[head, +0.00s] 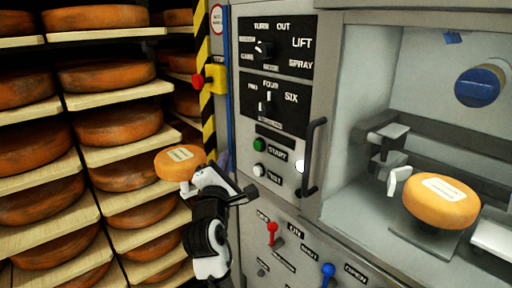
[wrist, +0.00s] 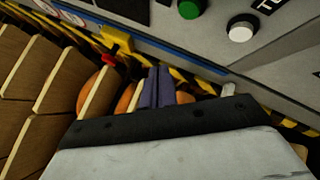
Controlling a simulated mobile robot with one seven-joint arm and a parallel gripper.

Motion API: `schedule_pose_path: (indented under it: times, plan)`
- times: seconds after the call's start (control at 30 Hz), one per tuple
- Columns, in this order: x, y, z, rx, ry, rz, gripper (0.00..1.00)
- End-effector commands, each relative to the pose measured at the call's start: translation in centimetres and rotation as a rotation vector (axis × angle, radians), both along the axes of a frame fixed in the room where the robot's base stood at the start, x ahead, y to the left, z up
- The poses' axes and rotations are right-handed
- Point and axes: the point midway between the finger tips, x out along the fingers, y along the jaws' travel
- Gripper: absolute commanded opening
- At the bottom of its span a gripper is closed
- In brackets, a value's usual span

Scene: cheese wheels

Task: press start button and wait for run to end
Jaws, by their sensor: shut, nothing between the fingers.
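The green start button (head: 259,144) sits on the grey machine's panel beside the word START. It also shows at the top of the wrist view (wrist: 190,9). A white button (head: 258,170), marked with a partly legible label, is just below it, and it shows in the wrist view too (wrist: 242,28). My gripper (head: 225,160) is left of the buttons in the head view, apart from them. In the wrist view its two dark fingers (wrist: 158,88) are together with nothing between them. An orange cheese wheel with a label (head: 441,200) sits inside the machine's open chamber.
Shelves of cheese wheels (head: 118,125) fill the left side. A labelled wheel (head: 180,162) is close to my arm. A dark handle (head: 313,157) juts out right of the buttons. Red (head: 272,233) and blue (head: 328,271) levers are below. A yellow box with a red knob (head: 215,78) is above.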

Motion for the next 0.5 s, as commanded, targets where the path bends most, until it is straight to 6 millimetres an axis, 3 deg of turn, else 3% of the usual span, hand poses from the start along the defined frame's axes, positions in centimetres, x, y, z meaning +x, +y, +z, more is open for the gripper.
schedule_pose_path:
  times: [0.3,0.5]
  plan:
    - [2.7,-3.8,0.0,0.0,-0.002,-0.003,0.0]
    - [3.8,-5.2,0.1,0.0,0.0,0.0,0.0]
